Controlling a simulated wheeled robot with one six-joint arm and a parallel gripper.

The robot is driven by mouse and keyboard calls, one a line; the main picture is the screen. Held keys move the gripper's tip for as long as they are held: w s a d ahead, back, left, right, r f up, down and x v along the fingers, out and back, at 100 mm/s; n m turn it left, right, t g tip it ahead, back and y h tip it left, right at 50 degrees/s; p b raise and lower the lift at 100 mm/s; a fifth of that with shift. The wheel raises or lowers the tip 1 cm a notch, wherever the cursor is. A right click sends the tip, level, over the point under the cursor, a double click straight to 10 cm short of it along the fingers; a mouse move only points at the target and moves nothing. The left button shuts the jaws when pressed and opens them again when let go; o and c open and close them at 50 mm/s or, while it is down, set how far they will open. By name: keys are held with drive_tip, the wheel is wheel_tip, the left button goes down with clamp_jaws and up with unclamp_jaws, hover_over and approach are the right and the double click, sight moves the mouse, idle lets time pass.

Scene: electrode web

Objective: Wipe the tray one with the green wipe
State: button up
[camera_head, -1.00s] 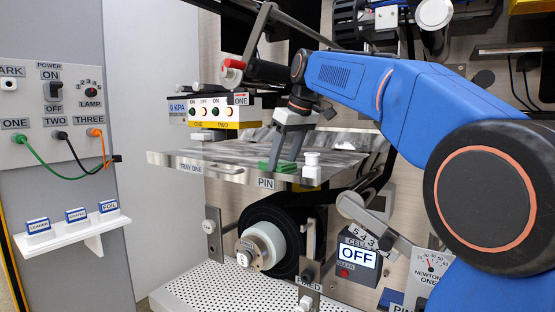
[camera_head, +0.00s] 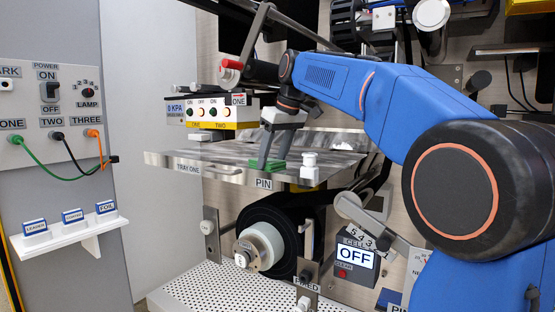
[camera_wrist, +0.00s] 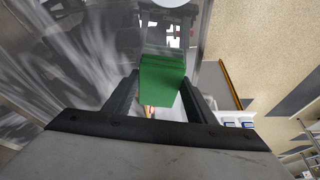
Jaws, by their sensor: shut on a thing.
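The tray one (camera_head: 215,163) is a shiny metal tray with its name on the front edge, in the middle of the head view. The green wipe (camera_head: 272,165) is a small green block low against the tray, near its front right part. My gripper (camera_head: 274,158) points down and is shut on the wipe. In the wrist view the green wipe (camera_wrist: 162,82) sits between the two dark fingers, with the streaked grey tray surface (camera_wrist: 60,70) to the left. The contact under the wipe is hidden.
The switch box (camera_head: 215,111) is behind the tray. A black roll (camera_head: 285,225) hangs below. A panel with cables (camera_head: 50,115) is at the left.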

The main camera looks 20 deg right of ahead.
drive_tip(key=shift+w+a+f, duration=0.1)
drive_tip(key=shift+w+a, duration=0.65)
drive_tip(key=shift+w, duration=0.25)
drive_tip(key=shift+w+a+f, duration=0.1)
drive_tip(key=shift+w+a, duration=0.6)
drive_tip(key=shift+w, duration=0.35)
drive_tip(key=shift+w+a+f, duration=0.1)
drive_tip(key=shift+w+a, duration=0.65)
drive_tip(key=shift+w, duration=0.25)
drive_tip(key=shift+r, duration=3.05)
drive_tip(key=shift+r, duration=1.45)
